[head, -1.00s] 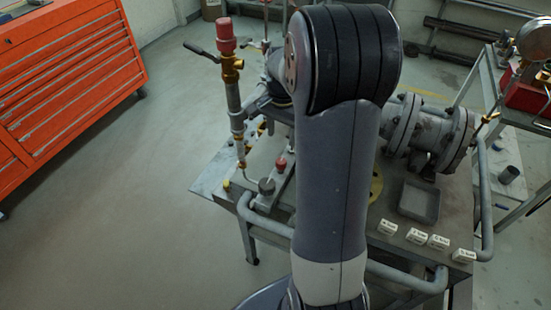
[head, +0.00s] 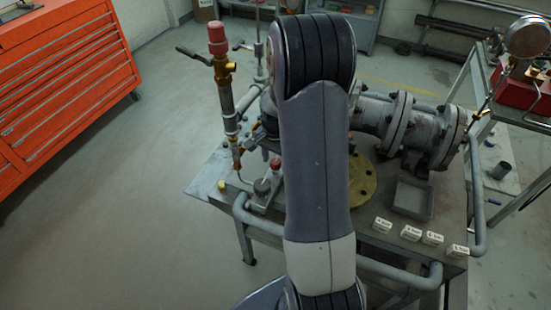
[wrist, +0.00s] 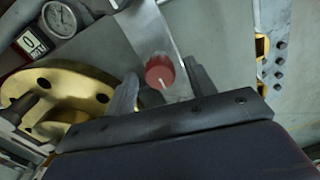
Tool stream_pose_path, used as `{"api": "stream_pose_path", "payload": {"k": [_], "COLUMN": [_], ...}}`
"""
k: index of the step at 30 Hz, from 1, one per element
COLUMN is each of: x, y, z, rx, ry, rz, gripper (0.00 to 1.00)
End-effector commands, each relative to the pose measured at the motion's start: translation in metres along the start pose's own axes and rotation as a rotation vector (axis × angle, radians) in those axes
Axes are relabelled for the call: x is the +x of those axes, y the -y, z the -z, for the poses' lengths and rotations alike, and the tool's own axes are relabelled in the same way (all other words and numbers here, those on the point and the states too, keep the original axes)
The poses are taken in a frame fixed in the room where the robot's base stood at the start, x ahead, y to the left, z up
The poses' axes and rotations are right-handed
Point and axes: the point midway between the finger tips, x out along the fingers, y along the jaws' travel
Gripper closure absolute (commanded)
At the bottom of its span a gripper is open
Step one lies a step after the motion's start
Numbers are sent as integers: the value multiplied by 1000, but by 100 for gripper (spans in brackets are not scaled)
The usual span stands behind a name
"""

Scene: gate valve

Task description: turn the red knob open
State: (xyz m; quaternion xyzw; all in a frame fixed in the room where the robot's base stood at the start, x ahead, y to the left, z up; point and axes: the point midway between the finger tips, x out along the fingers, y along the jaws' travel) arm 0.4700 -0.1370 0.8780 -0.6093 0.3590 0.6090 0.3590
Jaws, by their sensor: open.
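The red knob (wrist: 158,72), round with a white line on its face, sits on a grey metal bar in the wrist view. In the head view a small red knob (head: 275,165) shows on the bench beside my arm, and it appears to be the same one. My gripper (wrist: 162,80) is open. Its two dark fingers lie left and right of the knob in the wrist view, with gaps on both sides. I cannot tell how deep the knob is between them. My arm hides the gripper in the head view.
A brass-coloured flange (wrist: 85,98) and a round gauge (wrist: 58,20) are at left in the wrist view. An upright pipe with a red cap (head: 217,38) rises near the knob. Grey flanged piping (head: 400,122), a tray (head: 412,198) and white labels (head: 411,233) are at right.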

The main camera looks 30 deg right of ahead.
Motion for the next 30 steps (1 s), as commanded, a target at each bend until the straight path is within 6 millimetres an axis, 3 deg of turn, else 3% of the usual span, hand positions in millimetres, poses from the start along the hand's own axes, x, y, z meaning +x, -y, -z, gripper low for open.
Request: {"api": "stream_pose_path", "payload": {"k": [2,18,30], "x": [0,0,0], "y": [0,0,0], "z": [0,0,0], "rx": [0,0,-73], "ry": [0,0,0], "rz": [0,0,0], "gripper": [48,91,92]}}
